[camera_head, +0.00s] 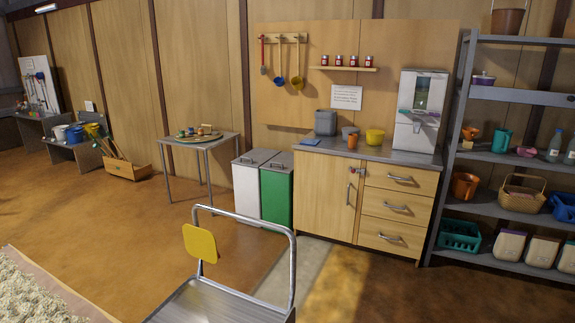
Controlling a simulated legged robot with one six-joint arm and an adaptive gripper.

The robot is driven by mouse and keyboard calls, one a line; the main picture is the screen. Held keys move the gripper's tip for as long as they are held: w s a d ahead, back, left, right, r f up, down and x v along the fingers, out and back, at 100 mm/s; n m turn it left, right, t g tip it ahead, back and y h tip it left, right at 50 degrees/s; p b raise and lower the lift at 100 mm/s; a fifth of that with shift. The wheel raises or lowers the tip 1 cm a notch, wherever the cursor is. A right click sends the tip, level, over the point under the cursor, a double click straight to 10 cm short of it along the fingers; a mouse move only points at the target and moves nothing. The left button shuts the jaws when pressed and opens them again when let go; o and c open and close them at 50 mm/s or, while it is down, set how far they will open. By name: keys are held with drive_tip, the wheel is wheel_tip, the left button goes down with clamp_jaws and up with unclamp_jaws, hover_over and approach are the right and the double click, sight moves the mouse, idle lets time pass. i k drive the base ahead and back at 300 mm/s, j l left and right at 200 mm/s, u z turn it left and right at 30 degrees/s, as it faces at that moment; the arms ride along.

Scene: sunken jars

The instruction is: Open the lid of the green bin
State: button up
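The green bin (276,197) stands on the floor against the left side of the wooden cabinet. Its grey lid (280,161) lies flat on top and looks shut, with a small handle on it. A white bin (246,189) with a similar grey lid stands directly to its left. My gripper is not in this view.
A small table (203,143) is left of the bins. The wooden cabinet (330,192) and a grey shelf (500,155) are to the right. Brown floor (110,220) is open at left.

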sight(283, 163)
drive_tip(key=i+l+z, duration=0.25)
drive_tip(key=i+l, duration=0.15)
drive_tip(key=i+l+z, duration=0.3)
drive_tip(key=i, duration=0.2)
drive_tip(key=i+u, duration=0.1)
drive_tip(key=i, duration=0.4)
drive_tip(key=i+l+u, duration=0.1)
drive_tip(key=i, duration=0.35)
drive_tip(key=i+l+u, duration=0.15)
drive_tip(key=i, duration=0.3)
drive_tip(key=i+j+u, duration=0.15)
drive_tip(key=i+u, duration=0.3)
drive_tip(key=i+l+u, duration=0.1)
drive_tip(key=i+u, duration=0.35)
drive_tip(key=i, duration=0.2)
drive_tip(key=i+l+u, duration=0.2)
drive_tip(key=i+u, duration=0.25)
drive_tip(key=i+j+u, duration=0.1)
drive_tip(key=i+u, duration=0.2)
drive_tip(key=i, duration=0.35)
drive_tip(key=i+u, duration=0.25)
drive_tip(key=i, duration=0.45)
drive_tip(key=i+z, duration=0.45)
drive_tip(key=i+j+z, duration=0.1)
drive_tip(key=i+z, duration=0.35)
drive_tip(key=i+j+z, duration=0.25)
drive_tip(key=z, duration=0.2)
drive_tip(key=i+j+z, duration=0.45)
drive_tip(key=k+l, duration=0.05)
drive_tip(key=k, duration=0.05)
